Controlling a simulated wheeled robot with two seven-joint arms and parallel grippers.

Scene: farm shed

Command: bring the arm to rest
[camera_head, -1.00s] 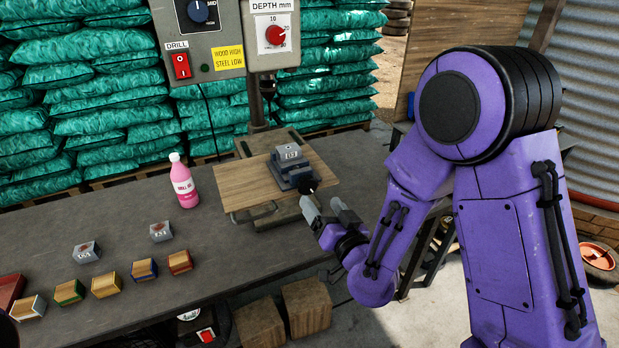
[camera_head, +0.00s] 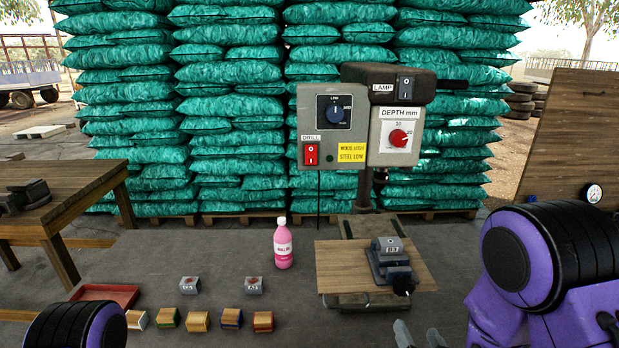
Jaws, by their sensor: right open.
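My right arm (camera_head: 520,265) is purple and stands at the lower right. The fingertips of my right gripper (camera_head: 419,335) show at the bottom edge, apart and with nothing between them. They are in front of the drill press's wooden board (camera_head: 335,268), below the vise (camera_head: 387,262) that holds a small grey block (camera_head: 387,245). The rest of this gripper is cut off by the frame. A rounded part of my left arm (camera_head: 75,328) shows at the lower left; its gripper is out of the picture.
The drill press panel (camera_head: 333,125) stands behind the board. A pink bottle (camera_head: 283,245), two grey blocks (camera_head: 189,286) (camera_head: 254,286), several small coloured boxes (camera_head: 198,321) and a red tray (camera_head: 105,294) are on the bench. Green sacks (camera_head: 230,130) are stacked behind.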

